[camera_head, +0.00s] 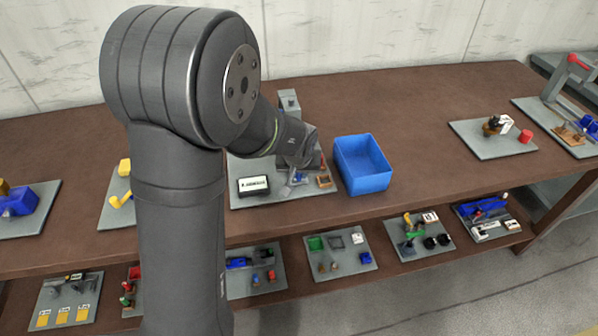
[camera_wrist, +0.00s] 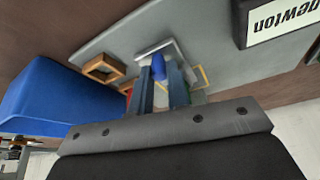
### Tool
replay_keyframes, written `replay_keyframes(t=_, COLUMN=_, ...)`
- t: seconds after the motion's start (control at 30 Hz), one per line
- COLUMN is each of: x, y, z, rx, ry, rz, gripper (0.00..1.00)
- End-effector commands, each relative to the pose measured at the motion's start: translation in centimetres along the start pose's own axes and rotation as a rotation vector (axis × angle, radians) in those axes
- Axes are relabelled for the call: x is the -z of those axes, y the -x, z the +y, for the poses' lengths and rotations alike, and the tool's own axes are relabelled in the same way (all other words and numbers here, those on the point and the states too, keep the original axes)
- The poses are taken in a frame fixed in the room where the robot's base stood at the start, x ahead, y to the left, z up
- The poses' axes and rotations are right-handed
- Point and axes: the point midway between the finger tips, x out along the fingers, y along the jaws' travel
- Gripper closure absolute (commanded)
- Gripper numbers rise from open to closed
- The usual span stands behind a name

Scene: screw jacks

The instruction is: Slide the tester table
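The tester stands on a grey board (camera_head: 242,203) on the brown bench, with a grey upright (camera_head: 289,103) at the back. A silver plate (camera_wrist: 153,46), perhaps the tester table, carries a blue piece (camera_wrist: 158,68); both also show small in the head view below my gripper. My gripper (camera_wrist: 159,75) points down at the plate. Its two fingers are apart, with the blue piece between or just beyond their tips. I cannot tell whether they press on it. My wrist and fingers hide much of the tester in the head view.
A blue bin (camera_head: 363,165) stands close on the right. A small wooden frame (camera_head: 324,182) lies right of the plate, and a black-framed display (camera_head: 254,186), partly reading "newton", on the left. The bench right of the bin is clear up to another grey board (camera_head: 490,145).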

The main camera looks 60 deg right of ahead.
Motion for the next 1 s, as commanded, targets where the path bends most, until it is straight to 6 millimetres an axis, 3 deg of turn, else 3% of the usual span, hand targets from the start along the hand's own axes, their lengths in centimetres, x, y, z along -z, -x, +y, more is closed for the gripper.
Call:
replay_keyframes(t=0.27, x=0.2, y=-0.1, z=-0.1, rx=0.0, ry=0.0, rz=0.0, gripper=1.0)
replay_keyframes(t=0.5, x=3.1, y=-1.3, z=-0.9, rx=0.001, ry=0.002, rz=0.001, gripper=1.0)
replay_keyframes(t=0.83, x=3.7, y=-1.4, z=-1.1, rx=0.0, ry=0.0, rz=0.004, gripper=1.0)
replay_keyframes(t=0.87, x=3.7, y=-1.4, z=-1.1, rx=0.0, ry=0.0, rz=0.005, gripper=0.82)
replay_keyframes(t=0.9, x=3.8, y=-1.4, z=-1.1, rx=0.0, ry=0.0, rz=0.006, gripper=0.74)
replay_keyframes(t=0.97, x=3.7, y=-1.4, z=-1.1, rx=0.0, ry=0.0, rz=0.005, gripper=0.63)
replay_keyframes(t=1.0, x=3.7, y=-1.4, z=-1.1, rx=0.0, ry=0.0, rz=0.004, gripper=0.62)
